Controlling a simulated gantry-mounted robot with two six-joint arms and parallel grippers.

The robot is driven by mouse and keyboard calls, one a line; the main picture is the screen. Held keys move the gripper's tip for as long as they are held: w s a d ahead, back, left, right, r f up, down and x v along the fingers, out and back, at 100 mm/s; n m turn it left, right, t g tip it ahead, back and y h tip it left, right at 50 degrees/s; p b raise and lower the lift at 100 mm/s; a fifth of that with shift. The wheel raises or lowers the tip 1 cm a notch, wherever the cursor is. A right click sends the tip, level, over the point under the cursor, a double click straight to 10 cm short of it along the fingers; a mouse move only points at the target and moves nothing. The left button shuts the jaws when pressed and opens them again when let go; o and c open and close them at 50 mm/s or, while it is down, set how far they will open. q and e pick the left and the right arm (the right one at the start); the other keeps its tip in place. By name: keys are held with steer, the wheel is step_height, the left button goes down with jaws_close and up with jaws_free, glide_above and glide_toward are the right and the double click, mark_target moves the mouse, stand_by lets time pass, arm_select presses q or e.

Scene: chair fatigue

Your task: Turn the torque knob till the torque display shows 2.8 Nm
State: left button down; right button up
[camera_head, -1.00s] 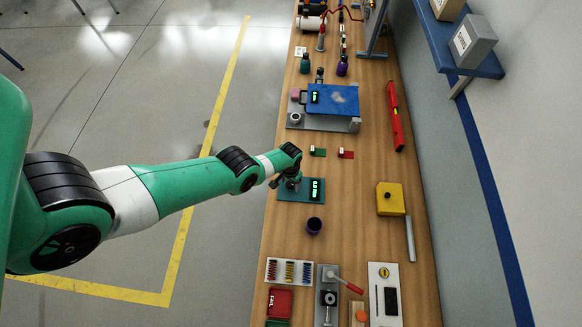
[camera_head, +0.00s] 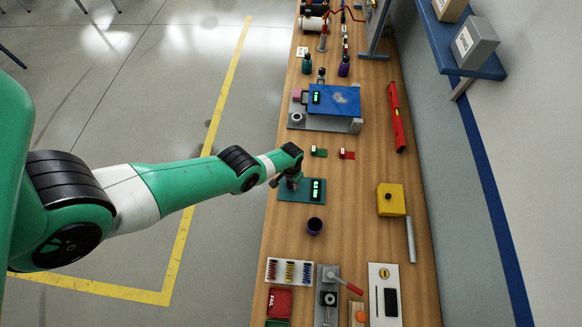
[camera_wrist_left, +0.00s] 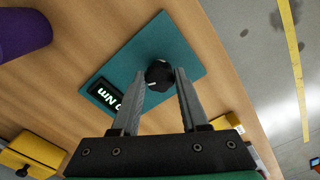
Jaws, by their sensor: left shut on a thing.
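The torque knob (camera_wrist_left: 159,75) is a black round knob on a teal plate (camera_wrist_left: 196,66) in the left wrist view. My left gripper (camera_wrist_left: 160,74) has its fingers on either side of the knob and is shut on it. The torque display (camera_wrist_left: 104,95) is a dark panel with glowing green digits on the same plate; one finger partly covers it and the number is not readable there. In the head view the display (camera_head: 317,190) is too small to read, and my left gripper (camera_head: 288,184) covers the knob. My right gripper is not in view.
A dark purple cup (camera_head: 314,226) stands just in front of the plate. A yellow box (camera_head: 390,199) is to the right. The bench between plate and yellow box is clear.

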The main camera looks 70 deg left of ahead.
arm_select(q)
steer(key=m, duration=1.7)
steer(key=shift+m, duration=0.4)
steer(key=m, duration=0.5)
steer(key=shift+m, duration=0.3)
steer(key=shift+c, duration=2.1)
jaws_free()
